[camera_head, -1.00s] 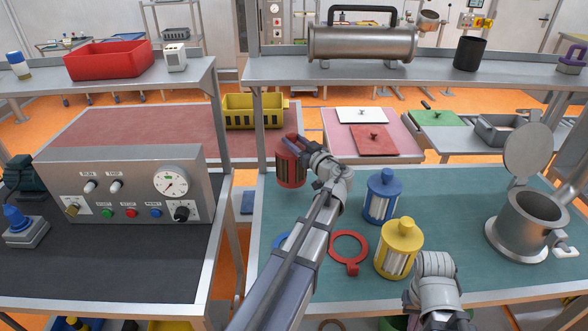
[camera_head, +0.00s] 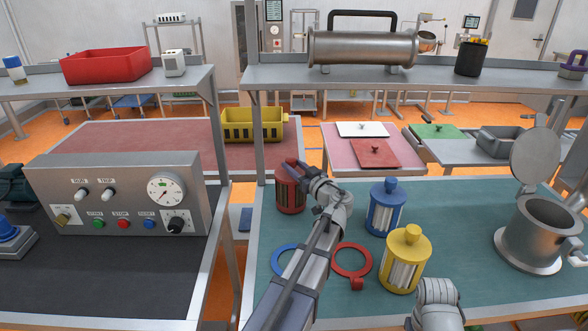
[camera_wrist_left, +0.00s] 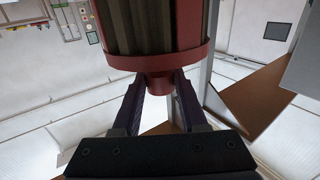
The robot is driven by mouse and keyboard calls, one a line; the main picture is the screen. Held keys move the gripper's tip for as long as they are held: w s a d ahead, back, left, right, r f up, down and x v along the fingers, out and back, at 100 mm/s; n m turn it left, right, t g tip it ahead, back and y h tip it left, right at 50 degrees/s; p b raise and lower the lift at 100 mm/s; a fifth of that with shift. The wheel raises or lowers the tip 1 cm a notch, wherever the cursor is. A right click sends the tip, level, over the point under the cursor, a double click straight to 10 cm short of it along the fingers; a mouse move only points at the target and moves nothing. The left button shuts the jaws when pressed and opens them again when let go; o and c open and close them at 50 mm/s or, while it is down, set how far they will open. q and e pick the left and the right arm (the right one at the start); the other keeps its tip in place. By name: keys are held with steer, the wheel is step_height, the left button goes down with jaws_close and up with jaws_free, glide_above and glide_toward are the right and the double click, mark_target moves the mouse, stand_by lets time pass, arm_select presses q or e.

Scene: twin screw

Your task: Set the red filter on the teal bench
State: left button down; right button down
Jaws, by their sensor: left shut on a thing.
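The red filter (camera_head: 289,194) is at the back left corner of the teal bench (camera_head: 460,215). My left gripper (camera_head: 296,168) is shut on its red knob; the wrist view also shows the red filter (camera_wrist_left: 155,35) with its knob between the two fingers (camera_wrist_left: 158,95). I cannot tell whether the filter's base touches the bench. A blue filter (camera_head: 386,212) and a yellow filter (camera_head: 402,267) stand upright on the bench to its right. My right arm shows at the bottom, but its fingers are not seen.
A red ring (camera_head: 367,263) and a partly hidden blue ring (camera_head: 281,259) lie on the bench near my left arm. A steel housing (camera_head: 540,230) with a raised lid stands at the right. A shelf (camera_head: 430,75) crosses above the back edge; its post (camera_head: 258,135) is close left of the red filter.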

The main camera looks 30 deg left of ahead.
arm_select(q)
steer(key=shift+f, duration=0.15)
steer(key=shift+c, duration=2.2)
jaws_free()
steer(key=shift+r, duration=0.25)
steer(key=v, duration=1.2)
steer(key=shift+f, duration=0.1)
